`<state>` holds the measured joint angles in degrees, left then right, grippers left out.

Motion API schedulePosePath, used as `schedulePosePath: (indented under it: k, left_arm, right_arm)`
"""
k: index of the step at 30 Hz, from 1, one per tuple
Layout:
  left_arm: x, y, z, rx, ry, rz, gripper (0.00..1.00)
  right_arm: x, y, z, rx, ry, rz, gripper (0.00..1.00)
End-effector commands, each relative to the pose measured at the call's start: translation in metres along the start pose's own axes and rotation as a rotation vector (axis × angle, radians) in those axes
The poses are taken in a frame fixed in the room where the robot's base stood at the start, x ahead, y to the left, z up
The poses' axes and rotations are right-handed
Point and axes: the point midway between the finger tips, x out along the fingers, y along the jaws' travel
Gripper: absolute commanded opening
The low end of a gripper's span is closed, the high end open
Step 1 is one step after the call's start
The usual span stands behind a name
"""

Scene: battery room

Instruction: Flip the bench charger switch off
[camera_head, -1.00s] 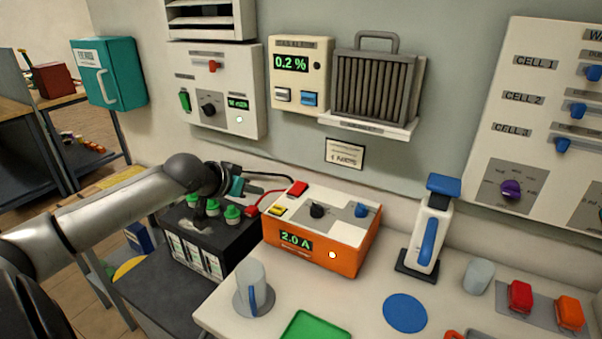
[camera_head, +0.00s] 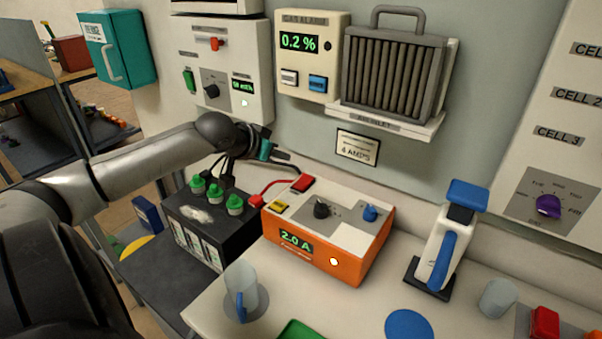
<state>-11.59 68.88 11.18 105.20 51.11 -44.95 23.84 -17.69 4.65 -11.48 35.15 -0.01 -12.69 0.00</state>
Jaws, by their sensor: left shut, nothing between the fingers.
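The bench charger (camera_head: 320,257) is an orange box with a pale top, standing on the bench at the middle. Its display (camera_head: 296,241) reads 2.0 A. On its top are a red switch-like part (camera_head: 303,184) at the back left, a yellow part (camera_head: 280,205), a black knob (camera_head: 321,209) and a blue knob (camera_head: 370,212). A pale round light shows on its front. My left gripper (camera_head: 227,178) is shut and empty, above the black battery and left of the charger, apart from the red part. My right gripper is not in view.
A black battery (camera_head: 203,224) with green caps stands left of the charger, and a red lead (camera_head: 272,191) runs near the charger's back left. A mug (camera_head: 243,285) stands in front. A blue-handled tool on a stand (camera_head: 440,254) is at the right. Wall panels rise behind.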

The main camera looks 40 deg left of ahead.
Motion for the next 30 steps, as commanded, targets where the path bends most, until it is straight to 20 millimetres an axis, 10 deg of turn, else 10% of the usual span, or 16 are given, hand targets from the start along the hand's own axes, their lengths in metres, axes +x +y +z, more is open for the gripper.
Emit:
schedulePosePath:
  k: [30]
  left_arm:
    - [0.094,0.001,-0.001,-0.003,0.003,0.002,0.0]
  right_arm:
    - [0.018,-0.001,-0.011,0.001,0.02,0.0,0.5]
